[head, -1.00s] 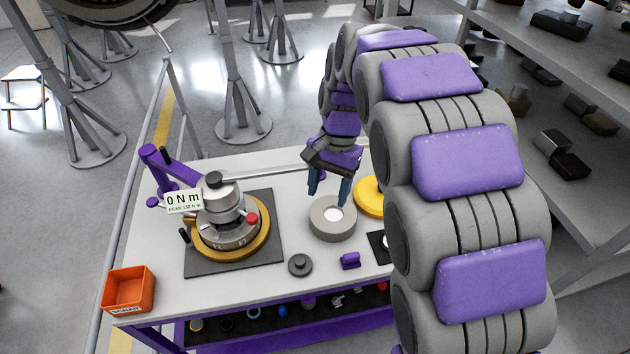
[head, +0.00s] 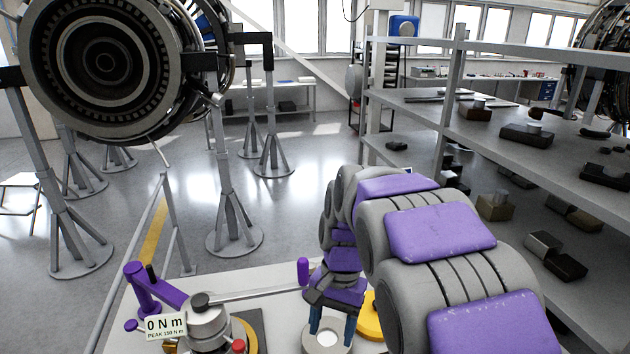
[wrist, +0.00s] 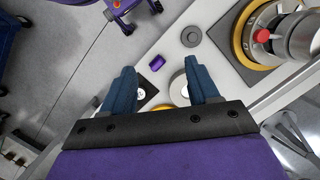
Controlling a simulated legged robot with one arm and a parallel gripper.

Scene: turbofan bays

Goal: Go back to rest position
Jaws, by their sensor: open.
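My gripper (head: 333,322) is at the lower middle of the head view, its two blue fingers apart over the workbench. In the wrist view my gripper (wrist: 161,88) is open with nothing held between the fingers. A grey ring with a white centre (head: 326,340) is on the bench just below the fingers in the head view. In the wrist view part of this grey ring (wrist: 178,90) shows beside the right finger, which partly hides it. My arm reaches in from the lower right and hides part of the bench.
A torque fixture (head: 209,328) with a "0 Nm" display (head: 165,327) stands at the bench's left. A yellow disc (head: 368,320) lies beside the ring. A small purple block (wrist: 157,62) and dark knob (wrist: 191,37) lie nearby. Shelves (head: 420,100) stand right; an engine (head: 105,62) hangs upper left.

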